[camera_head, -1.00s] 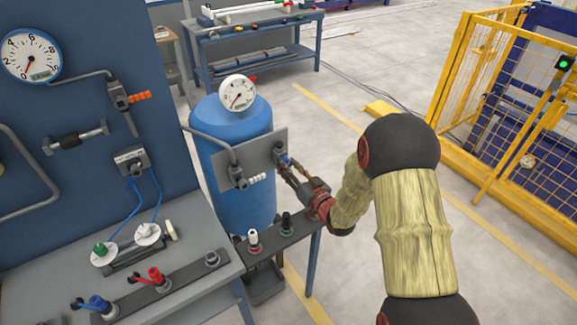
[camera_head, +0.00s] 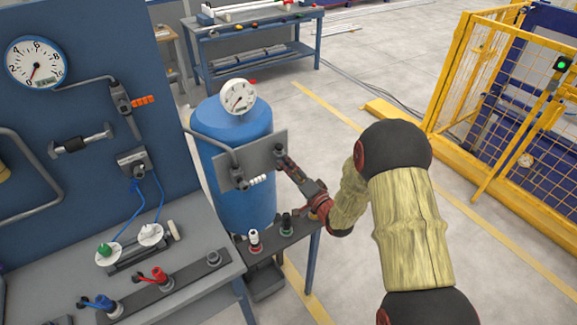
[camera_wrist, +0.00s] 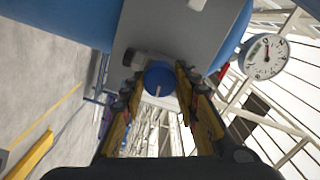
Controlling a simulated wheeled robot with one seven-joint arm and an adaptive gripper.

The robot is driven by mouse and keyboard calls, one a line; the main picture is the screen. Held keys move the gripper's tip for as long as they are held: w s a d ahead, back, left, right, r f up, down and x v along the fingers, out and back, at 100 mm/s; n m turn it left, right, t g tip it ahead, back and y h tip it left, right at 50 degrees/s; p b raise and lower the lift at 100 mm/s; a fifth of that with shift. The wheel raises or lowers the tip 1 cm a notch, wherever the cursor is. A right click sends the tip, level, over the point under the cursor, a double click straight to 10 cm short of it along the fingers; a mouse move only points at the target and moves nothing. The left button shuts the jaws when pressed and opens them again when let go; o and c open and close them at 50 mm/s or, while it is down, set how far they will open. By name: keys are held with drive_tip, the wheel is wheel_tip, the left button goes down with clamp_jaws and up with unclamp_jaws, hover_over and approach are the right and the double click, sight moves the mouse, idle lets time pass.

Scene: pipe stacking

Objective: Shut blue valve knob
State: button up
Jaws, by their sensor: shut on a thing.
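The round blue valve knob (camera_wrist: 159,78) sits between my two fingertips in the wrist view, with a pale line across its face. It is on the grey plate (camera_head: 265,153) fixed to the front of the blue tank (camera_head: 235,125). My gripper (camera_head: 283,162) reaches that plate from the right and is shut on the knob. In the head view the fingers hide the knob. In the wrist view the plate (camera_wrist: 178,30) fills the top middle, and a finger stands on each side of the knob.
A white dial gauge (camera_head: 238,97) tops the tank. Below the gripper, a small bench (camera_head: 265,243) holds a white-and-red and a green-black fitting. A workbench (camera_head: 190,240) with coloured valves is at left. A yellow fence (camera_head: 500,110) stands at right; floor between is clear.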

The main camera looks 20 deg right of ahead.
drive_tip(key=shift+m, duration=0.8)
drive_tip(key=shift+p, duration=0.3)
drive_tip(key=o, duration=1)
drive_tip(key=shift+o, duration=0.8)
drive_tip(key=shift+s, duration=0.1)
drive_tip(key=v, duration=1.1)
drive_tip(key=shift+s, duration=0.35)
drive_tip(key=shift+d, duration=0.15)
